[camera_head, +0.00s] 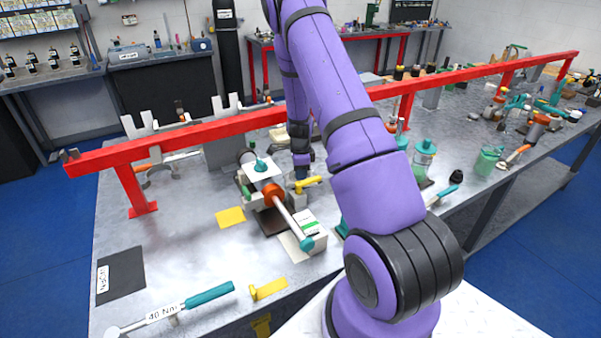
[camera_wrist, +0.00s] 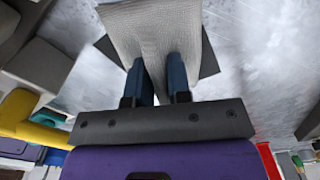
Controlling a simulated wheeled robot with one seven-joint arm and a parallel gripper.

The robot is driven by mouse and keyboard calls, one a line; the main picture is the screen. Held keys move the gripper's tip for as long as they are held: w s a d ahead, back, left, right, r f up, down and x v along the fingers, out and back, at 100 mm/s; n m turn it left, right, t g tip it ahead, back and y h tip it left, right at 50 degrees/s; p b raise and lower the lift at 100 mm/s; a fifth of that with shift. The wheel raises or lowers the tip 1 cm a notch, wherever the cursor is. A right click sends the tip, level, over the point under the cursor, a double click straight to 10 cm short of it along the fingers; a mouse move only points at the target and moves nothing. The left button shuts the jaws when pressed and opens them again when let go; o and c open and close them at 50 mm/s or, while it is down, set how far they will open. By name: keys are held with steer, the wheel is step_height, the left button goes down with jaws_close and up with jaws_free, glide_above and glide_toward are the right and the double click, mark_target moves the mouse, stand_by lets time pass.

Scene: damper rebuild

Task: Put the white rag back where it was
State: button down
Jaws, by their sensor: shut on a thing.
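The white rag (camera_wrist: 155,28) shows in the wrist view as a pale, finely textured square sheet. My gripper (camera_wrist: 157,68) is shut on it, with both dark blue fingers against the rag. A dark flat square (camera_wrist: 208,62) shows behind the rag on the metal surface; I cannot tell the gap between rag and surface. In the head view my gripper (camera_head: 301,168) is low over the bench, behind the fixture with the yellow handle (camera_head: 308,182). I cannot surely pick out the rag there.
A red rail (camera_head: 240,122) runs along the bench (camera_head: 180,265). A damper with an orange collar (camera_head: 272,194) and a white square piece (camera_head: 262,171) stand beside my gripper. Green bottles (camera_head: 424,158) stand to the right. The front left of the bench has bare metal.

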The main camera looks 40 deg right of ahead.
steer(key=shift+f, duration=0.1)
steer(key=c, duration=1.1)
jaws_free()
steer(key=shift+o, duration=0.2)
